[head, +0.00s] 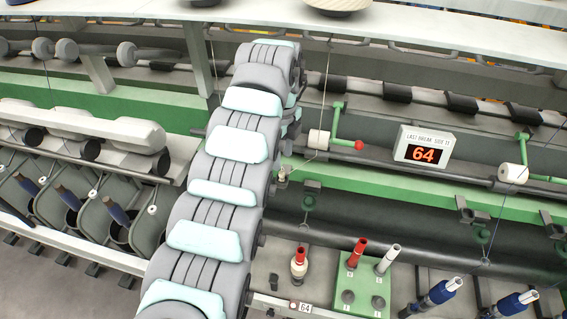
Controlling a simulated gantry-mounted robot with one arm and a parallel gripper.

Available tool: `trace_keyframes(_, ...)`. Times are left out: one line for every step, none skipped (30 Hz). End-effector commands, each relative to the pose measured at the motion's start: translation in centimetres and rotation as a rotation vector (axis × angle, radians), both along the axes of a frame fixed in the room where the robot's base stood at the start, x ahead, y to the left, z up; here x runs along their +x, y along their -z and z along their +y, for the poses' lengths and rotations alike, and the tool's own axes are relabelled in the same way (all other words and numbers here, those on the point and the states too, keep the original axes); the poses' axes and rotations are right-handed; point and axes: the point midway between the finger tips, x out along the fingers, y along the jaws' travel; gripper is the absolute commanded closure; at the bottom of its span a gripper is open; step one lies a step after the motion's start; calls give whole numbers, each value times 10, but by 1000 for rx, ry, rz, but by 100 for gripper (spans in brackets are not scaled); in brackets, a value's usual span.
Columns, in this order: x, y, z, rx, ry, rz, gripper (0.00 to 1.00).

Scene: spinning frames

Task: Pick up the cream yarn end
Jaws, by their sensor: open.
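My arm runs from the bottom left up over the machine, and its wrist bends down at the top. My gripper (290,132) shows only in part beside the arm's right edge, open, left of a small cream yarn package (319,139). A thin cream thread (325,85) comes down from above to this package. A pale strand (304,160) seems to slant down left from the package to a small cream piece (283,174) at the green rail. Which of these is the loose end I cannot tell. The gripper looks apart from the strand.
A green lever with a red knob (359,145) stands right of the package. A display (421,149) reads 64. Below are a red-topped cream bobbin (299,263), a green tray (342,292) with red and grey tubes, and blue bobbins (437,296). A shelf (440,30) runs above.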

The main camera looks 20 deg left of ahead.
Motion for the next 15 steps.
trace_keyframes(-1, 5, 0, -2, -1, 4, 59)
trace_keyframes(-1, 9, 0, -2, -1, 4, 59)
trace_keyframes(-1, 13, -1, -1, 0, 3, 59)
trace_keyframes(0, 15, -1, -2, 1, 1, 59)
trace_keyframes(0, 17, -1, -1, 1, 1, 59)
trace_keyframes(0, 20, -1, 0, 1, 0, 59)
trace_keyframes(0, 22, -1, 0, 1, 0, 59)
trace_keyframes(0, 25, 0, 0, 0, 1, 59)
trace_keyframes(-1, 29, 0, 0, 0, 3, 59)
trace_keyframes(-1, 34, 0, 0, -1, 4, 59)
trace_keyframes(-2, 38, 0, -1, -1, 4, 59)
trace_keyframes(-1, 44, -1, -1, -1, 3, 59)
trace_keyframes(0, 49, -1, -2, 0, 1, 59)
trace_keyframes(0, 53, -1, -2, 0, 1, 59)
trace_keyframes(-1, 59, -1, -2, 0, 2, 59)
